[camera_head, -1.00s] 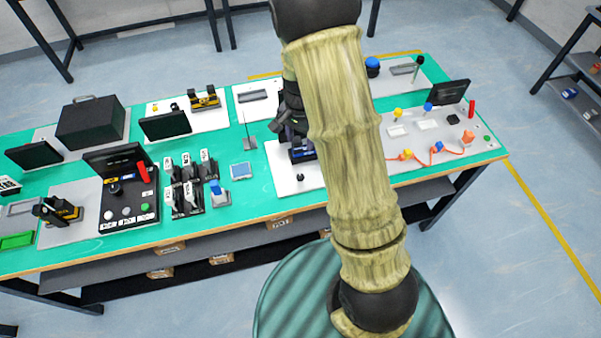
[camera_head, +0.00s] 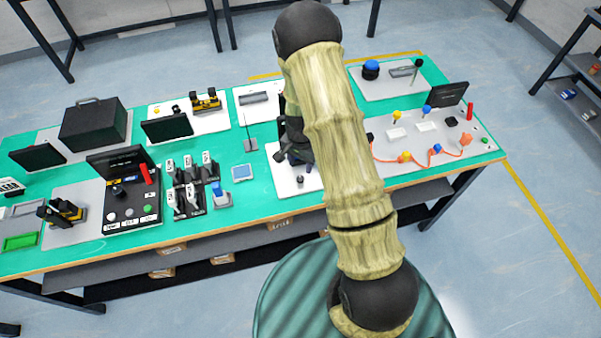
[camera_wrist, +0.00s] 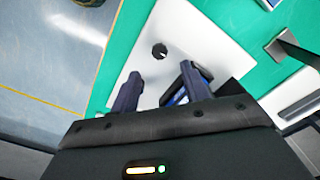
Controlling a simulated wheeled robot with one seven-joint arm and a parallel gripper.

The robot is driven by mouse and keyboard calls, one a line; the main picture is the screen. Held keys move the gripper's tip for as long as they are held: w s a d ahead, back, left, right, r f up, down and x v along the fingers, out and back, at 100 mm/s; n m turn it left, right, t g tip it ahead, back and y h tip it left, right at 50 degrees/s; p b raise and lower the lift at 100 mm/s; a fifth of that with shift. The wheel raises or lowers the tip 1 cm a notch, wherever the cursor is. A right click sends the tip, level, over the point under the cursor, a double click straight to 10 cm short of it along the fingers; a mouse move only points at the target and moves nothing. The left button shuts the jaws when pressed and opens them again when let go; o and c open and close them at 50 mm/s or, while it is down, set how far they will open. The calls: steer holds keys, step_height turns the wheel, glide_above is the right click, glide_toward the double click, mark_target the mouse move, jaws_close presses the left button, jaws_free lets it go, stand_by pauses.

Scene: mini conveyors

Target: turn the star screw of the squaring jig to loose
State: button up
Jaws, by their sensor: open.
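My gripper (camera_wrist: 160,76) is open and empty in the wrist view, with its two dark fingers apart over a white plate (camera_wrist: 205,45). A small round black knob with a light mark (camera_wrist: 160,51) sits on this plate, just beyond the fingertips and roughly between them. I cannot tell for sure that it is the star screw. A dark and blue block (camera_wrist: 178,98) lies partly hidden behind the right finger and may be part of the squaring jig. In the head view, the small black knob (camera_head: 300,179) shows near the white plate's front edge, and my arm hides much of the plate.
Right of my arm are an orange cable with plugs (camera_head: 437,150) and a black screen (camera_head: 447,94). A thin upright rod (camera_head: 248,130) stands near the gripper.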

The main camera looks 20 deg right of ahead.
mark_target(300, 178)
steer(key=shift+f+p, duration=0.65)
steer(key=shift+f, duration=2.8)
steer(key=c, duration=1)
